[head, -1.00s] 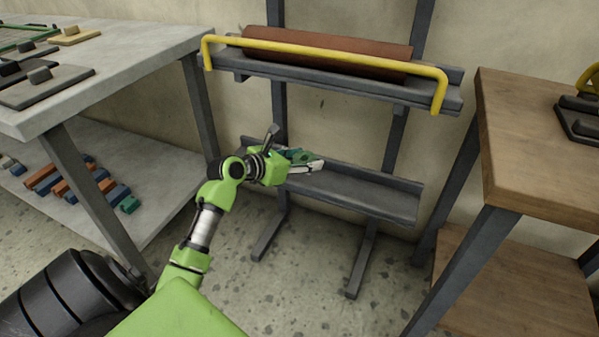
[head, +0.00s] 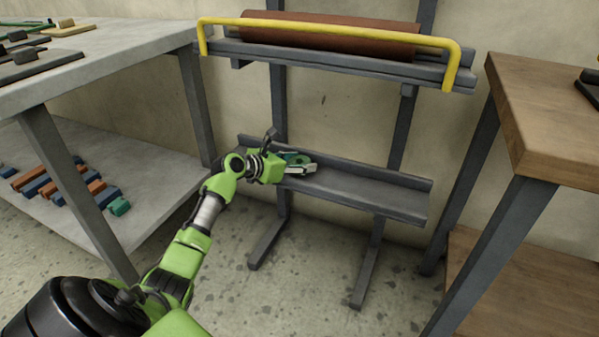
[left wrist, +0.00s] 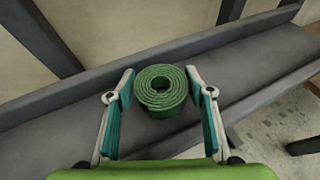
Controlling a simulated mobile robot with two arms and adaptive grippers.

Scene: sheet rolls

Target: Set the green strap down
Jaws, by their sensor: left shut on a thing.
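The green strap (left wrist: 161,91) is a coiled roll, seen from its end with a round hole in the middle, in the left wrist view. My left gripper (head: 300,164) is at the left part of the grey lower shelf (head: 375,195) of the rack. In the left wrist view its two teal-padded fingers (left wrist: 160,92) are on either side of the roll, shut on it. The roll is over the shelf trough; I cannot tell whether it touches the shelf. In the head view the gripper mostly hides the strap. My right gripper is not in view.
The upper shelf holds a brown roll (head: 330,37) behind a yellow bar (head: 335,32). A grey table (head: 120,62) stands at left, with several coloured blocks on its lower shelf. A wooden table (head: 545,110) stands at right. The lower shelf is clear right of my gripper.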

